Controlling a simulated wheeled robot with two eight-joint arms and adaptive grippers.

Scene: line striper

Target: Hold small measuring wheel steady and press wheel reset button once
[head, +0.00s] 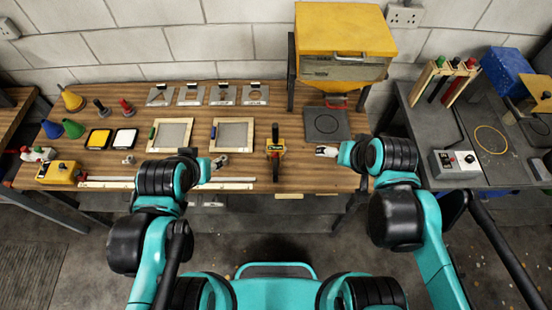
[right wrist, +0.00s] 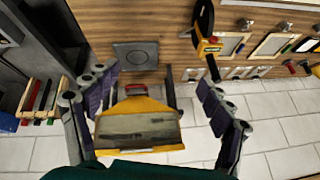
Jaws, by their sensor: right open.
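The small measuring wheel (head: 275,150) has a yellow body with a small green patch and dark parts at its ends. It stands near the middle of the wooden bench, towards the front. It also shows in the right wrist view (right wrist: 209,44), with a small red spot on the yellow body; I cannot tell whether that is the reset button. My right gripper (head: 326,151) is to the right of the wheel, apart from it. In the right wrist view its fingers (right wrist: 155,80) are spread and empty. My left gripper (head: 219,162) is left of the wheel, apart from it; its fingers are too small to read.
Two framed trays (head: 233,136) lie left of the wheel. A dark square plate (head: 325,124) lies behind my right gripper, below a raised yellow box (head: 345,30). Pale strips (head: 225,181) run along the bench's front edge. A grey side table (head: 480,173) stands at the right.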

